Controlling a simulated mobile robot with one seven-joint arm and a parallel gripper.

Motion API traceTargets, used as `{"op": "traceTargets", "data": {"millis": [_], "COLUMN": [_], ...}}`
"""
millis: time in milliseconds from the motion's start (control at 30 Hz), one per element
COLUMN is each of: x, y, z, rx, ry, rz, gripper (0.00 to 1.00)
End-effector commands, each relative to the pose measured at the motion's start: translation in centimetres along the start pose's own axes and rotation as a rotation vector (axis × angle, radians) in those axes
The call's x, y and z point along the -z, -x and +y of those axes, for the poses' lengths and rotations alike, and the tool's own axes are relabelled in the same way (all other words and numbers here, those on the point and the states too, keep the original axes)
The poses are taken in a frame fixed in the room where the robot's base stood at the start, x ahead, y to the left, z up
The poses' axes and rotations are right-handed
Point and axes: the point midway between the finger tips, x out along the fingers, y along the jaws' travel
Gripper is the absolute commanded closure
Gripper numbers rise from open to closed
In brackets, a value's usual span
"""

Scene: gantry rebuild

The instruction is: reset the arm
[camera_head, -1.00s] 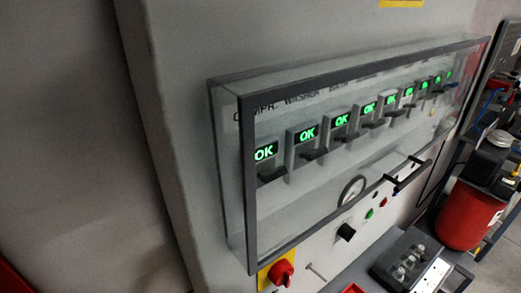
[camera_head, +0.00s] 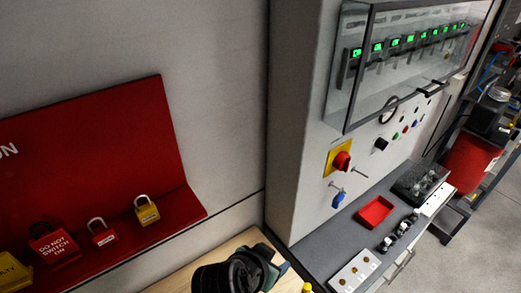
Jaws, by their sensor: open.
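No fingertips of my gripper show in the head view. A black rounded, ribbed piece (camera_head: 240,270) with a small teal-grey part stands at the bottom edge, in front of the wooden tabletop. I cannot tell whether it belongs to my arm. Its lower end is cut off by the frame.
A grey shelf (camera_head: 320,252) below holds a red tray (camera_head: 375,212). Padlocks, including a yellow one (camera_head: 147,214), are at the red board (camera_head: 90,140).

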Motion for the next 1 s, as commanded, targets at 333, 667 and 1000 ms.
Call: {"op": "traceTargets", "data": {"millis": [333, 667, 1000], "x": [12.7, 22.5, 22.8], "y": [7.2, 28.5, 39.1], "z": [-6.1, -5.6, -0.3], "rx": [0.361, 0.652, 0.668], "ry": [0.116, 0.156, 0.089], "rz": [0.465, 1.237, 1.619], "gripper": [0.38, 0.38, 0.38]}}
